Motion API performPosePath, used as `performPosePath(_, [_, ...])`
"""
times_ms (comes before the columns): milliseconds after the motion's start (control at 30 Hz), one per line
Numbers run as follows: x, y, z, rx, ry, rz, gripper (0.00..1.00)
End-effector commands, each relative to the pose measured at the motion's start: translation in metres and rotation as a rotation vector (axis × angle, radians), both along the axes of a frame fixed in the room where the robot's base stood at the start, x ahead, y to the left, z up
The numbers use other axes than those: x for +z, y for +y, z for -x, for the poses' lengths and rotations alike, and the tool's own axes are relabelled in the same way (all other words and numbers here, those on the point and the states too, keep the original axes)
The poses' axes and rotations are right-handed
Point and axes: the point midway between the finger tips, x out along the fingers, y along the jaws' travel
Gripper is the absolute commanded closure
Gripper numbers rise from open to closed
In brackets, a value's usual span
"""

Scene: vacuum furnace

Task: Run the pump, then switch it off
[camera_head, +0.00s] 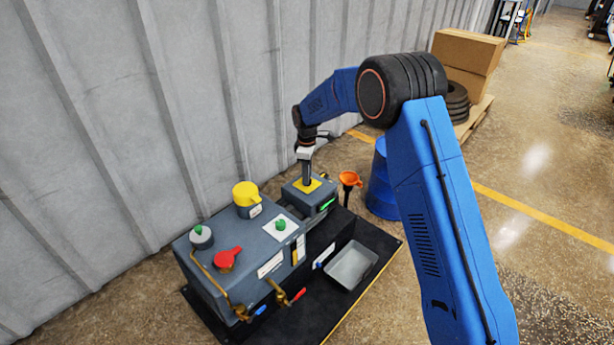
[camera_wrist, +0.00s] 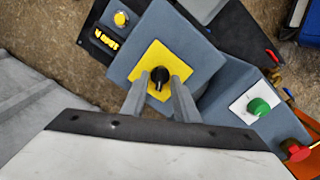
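The pump is a grey-blue machine on a black base plate. Its main body (camera_head: 215,270) is joined to a smaller box (camera_head: 300,200) with a yellow plate (camera_wrist: 147,62) on top. A black knob (camera_wrist: 160,75) stands at the plate's middle in the wrist view. My gripper (camera_head: 306,180) points down at this plate. In the wrist view my gripper (camera_wrist: 160,84) has its two fingers on either side of the knob, with small gaps visible. The knob is hidden in the head view. A green strip (camera_head: 328,204) shows on the small box's side.
A grey tray (camera_head: 345,281) lies on the base plate. An orange funnel (camera_head: 348,178) and blue drum (camera_head: 380,190) stand right. A corrugated wall (camera_head: 110,130) stands behind.

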Motion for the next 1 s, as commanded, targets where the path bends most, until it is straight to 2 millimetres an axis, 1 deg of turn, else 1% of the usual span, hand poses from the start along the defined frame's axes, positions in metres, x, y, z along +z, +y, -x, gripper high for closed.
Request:
performPosePath(100, [-0.0035,0.0001,-0.0001,0.0,-0.001,0.0,0.73])
performPosePath(333, [-0.004,0.0001,-0.0001,0.0,0.0,0.0,0.73])
performPosePath(367, [-0.0039,0.0001,0.0,0.0,0.0,0.0,0.75])
performPosePath(400, [-0.0039,0.0,-0.0001,0.0,0.0,0.0,0.85])
performPosePath(467, [-0.0039,0.0,-0.0001,0.0,0.0,0.0,0.99])
performPosePath(500, [-0.0039,0.0,0.0,0.0,0.0,0.0,1.0])
performPosePath(800, [-0.0038,0.0,-0.0001,-0.016,0.0,0.0,1.0])
performPosePath(1000, [-0.0037,0.0,-0.0001,-0.093,0.0,0.0,1.0])
